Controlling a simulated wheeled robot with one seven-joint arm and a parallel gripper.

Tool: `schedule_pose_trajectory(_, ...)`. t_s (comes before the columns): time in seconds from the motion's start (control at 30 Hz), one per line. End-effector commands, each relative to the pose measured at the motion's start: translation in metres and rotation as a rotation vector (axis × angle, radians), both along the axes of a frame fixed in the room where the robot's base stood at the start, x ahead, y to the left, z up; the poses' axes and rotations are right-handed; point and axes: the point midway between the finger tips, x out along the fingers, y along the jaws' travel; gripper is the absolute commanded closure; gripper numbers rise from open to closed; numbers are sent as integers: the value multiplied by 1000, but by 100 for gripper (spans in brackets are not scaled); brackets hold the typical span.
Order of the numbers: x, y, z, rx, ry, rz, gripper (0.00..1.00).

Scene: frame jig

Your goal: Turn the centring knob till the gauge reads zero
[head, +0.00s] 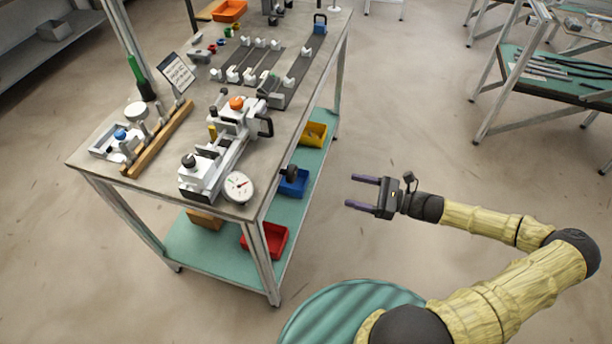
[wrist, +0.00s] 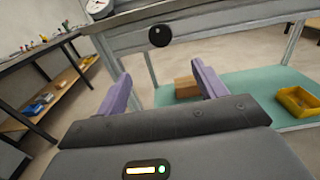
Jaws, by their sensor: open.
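The dial gauge (head: 239,186) is a round white face with a red needle at the near end of the frame jig (head: 215,158) on the bench. Its reading is too small to tell. A round black knob (head: 291,171), which looks like the centring knob, sticks out past the bench's right edge. My gripper (head: 357,191) is open and empty, to the right of the knob and apart from it. In the wrist view the knob (wrist: 159,36) lies beyond and between my open fingers (wrist: 161,80). Part of the gauge (wrist: 99,8) shows at the top left there.
The bench top (head: 150,188) carries a wooden block rack, a sign and small parts. Its lower shelf (head: 190,246) holds blue (head: 294,183), red (head: 266,240) and yellow (head: 314,134) bins. Open floor lies between my gripper and the bench. Another bench (head: 540,85) stands at the back right.

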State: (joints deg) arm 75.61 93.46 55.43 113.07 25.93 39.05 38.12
Motion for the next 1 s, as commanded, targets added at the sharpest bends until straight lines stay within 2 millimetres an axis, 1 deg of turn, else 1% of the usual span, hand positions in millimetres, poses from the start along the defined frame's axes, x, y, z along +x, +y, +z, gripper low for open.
schedule_pose_trajectory(0.33,1,0,1,5,0,-2,30)
schedule_pose_trajectory(0.47,3,7,1,5,0,0,30)
schedule_pose_trajectory(0.57,6,18,1,6,0,1,30)
schedule_pose_trajectory(0.67,11,32,2,7,0,1,30)
schedule_pose_trajectory(1.0,32,89,2,6,0,0,30)
